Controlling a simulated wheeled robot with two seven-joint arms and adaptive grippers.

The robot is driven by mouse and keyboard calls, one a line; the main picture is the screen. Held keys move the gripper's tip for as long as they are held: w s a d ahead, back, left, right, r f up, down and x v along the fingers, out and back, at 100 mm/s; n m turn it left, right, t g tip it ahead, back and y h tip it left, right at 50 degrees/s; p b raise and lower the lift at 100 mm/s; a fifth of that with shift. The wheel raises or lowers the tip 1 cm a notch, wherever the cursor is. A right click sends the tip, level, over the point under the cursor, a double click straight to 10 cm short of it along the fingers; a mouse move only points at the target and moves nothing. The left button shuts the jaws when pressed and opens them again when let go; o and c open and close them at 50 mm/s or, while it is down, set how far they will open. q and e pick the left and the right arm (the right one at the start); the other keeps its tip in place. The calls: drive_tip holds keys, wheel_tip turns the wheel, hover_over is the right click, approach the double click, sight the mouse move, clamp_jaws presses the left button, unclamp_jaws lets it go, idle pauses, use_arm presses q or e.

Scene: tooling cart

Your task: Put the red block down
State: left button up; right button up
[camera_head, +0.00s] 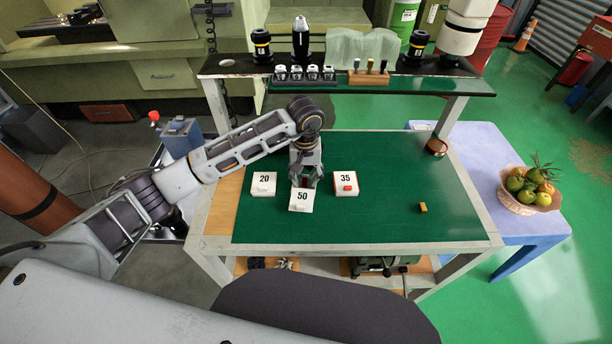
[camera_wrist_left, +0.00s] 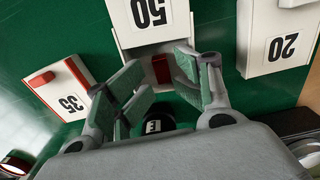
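A white box marked 50 (camera_head: 300,205) stands on the green mat, and it also shows in the wrist view (camera_wrist_left: 140,15). A small red block (camera_wrist_left: 162,68) sits in its open-looking recess. My left gripper (camera_head: 305,182) points down at this box. In the wrist view its two green-padded fingers (camera_wrist_left: 160,85) are apart, with the red block between or just beyond their tips. I cannot tell whether a finger touches it. Another red piece (camera_head: 349,187) lies on the white box marked 35 (camera_head: 345,176). My right gripper is not in view.
A white box marked 20 (camera_head: 263,180) stands left of the 50 box. A small yellow block (camera_head: 422,208) lies at right on the mat (camera_head: 370,220). A raised shelf (camera_head: 430,84) with tools spans the back. A fruit basket (camera_head: 525,198) is on the side table.

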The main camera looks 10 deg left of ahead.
sight(304, 180)
use_arm(q)
drive_tip(key=shift+s+a+f, duration=0.2)
drive_tip(key=shift+s, duration=0.05)
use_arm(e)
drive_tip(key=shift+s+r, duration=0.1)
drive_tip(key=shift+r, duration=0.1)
use_arm(q)
drive_tip(key=shift+r+p, duration=0.25)
drive_tip(key=shift+p, duration=0.3)
drive_tip(key=shift+w+r+p, duration=0.15)
drive_tip(key=shift+r+p, duration=0.15)
drive_tip(key=shift+r, duration=0.55)
drive_tip(key=shift+r+b, duration=0.35)
drive_tip(key=shift+r, duration=0.45)
wheel_tip(304, 180, up, 10)
drive_tip(key=b, duration=0.1)
drive_tip(key=shift+f, duration=0.2)
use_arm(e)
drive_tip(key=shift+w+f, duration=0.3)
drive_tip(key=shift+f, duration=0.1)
use_arm(q)
drive_tip(key=shift+d, duration=0.1)
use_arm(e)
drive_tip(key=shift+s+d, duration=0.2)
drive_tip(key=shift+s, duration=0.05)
